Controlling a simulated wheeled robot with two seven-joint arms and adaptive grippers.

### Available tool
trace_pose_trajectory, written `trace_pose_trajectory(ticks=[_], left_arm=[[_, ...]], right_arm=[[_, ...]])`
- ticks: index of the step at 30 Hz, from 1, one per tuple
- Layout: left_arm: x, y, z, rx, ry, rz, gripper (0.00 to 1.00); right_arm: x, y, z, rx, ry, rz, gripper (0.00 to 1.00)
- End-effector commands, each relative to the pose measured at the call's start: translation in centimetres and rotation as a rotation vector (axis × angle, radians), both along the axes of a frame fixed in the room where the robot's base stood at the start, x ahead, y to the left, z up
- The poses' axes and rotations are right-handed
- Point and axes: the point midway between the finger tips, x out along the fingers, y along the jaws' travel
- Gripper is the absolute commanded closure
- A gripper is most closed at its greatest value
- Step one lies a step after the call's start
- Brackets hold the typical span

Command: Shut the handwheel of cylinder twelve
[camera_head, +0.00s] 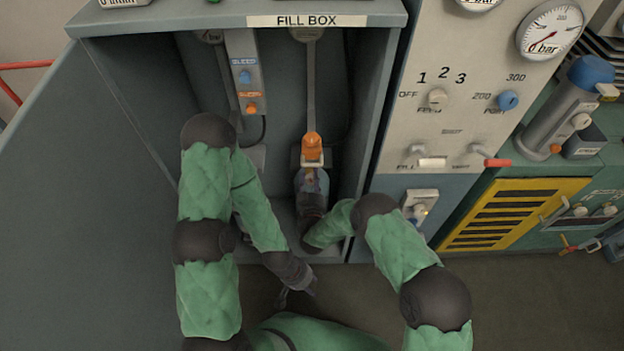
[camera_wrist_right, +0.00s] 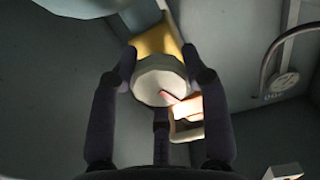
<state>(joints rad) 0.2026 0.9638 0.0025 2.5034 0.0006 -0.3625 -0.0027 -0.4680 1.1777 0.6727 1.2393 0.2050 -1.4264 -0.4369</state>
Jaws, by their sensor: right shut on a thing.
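In the right wrist view a pale round handwheel (camera_wrist_right: 160,80) sits on a brass-yellow valve body (camera_wrist_right: 156,42). My right gripper (camera_wrist_right: 161,65) has its dark fingers on both sides of this handwheel and is shut on it. In the head view my right gripper (camera_head: 311,205) is low inside the fill box, in front of a bluish cylinder-like part (camera_head: 312,181) under an orange fitting (camera_head: 312,147). It hides the handwheel there. No number twelve is readable. My left gripper (camera_head: 300,291) is lower, outside the box; its finger opening is unclear.
A control panel (camera_head: 470,110) with knobs and a blue-capped cylinder (camera_head: 567,108) are at the right. Floor shows below the cabinets.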

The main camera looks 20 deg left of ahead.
Motion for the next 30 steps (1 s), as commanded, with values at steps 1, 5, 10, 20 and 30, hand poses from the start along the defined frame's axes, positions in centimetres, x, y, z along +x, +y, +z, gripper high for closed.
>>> trace_pose_trajectory(ticks=[1, 5, 10, 20, 30], left_arm=[[0.0, 0.0, -0.01, 0.0, 0.0, 0.0, 0.6], [0.01, 0.0, -0.01, 0.0, 0.0, 0.0, 0.6], [0.01, 0.01, -0.01, 0.0, 0.0, 0.0, 0.6], [0.0, 0.0, -0.02, 0.0, 0.0, 0.0, 0.6], [0.01, 0.0, -0.02, 0.0, 0.0, 0.0, 0.6]], right_arm=[[0.0, -0.03, -0.09, 0.035, 0.012, -0.001, 0.86], [-0.03, -0.02, -0.14, 0.158, 0.047, -0.001, 0.86], [-0.01, -0.01, -0.15, 0.292, 0.087, -0.001, 0.86], [-0.08, 0.0, -0.26, 0.352, 0.107, 0.0, 0.86], [-0.05, 0.01, -0.19, 0.352, 0.105, 0.0, 0.29]])
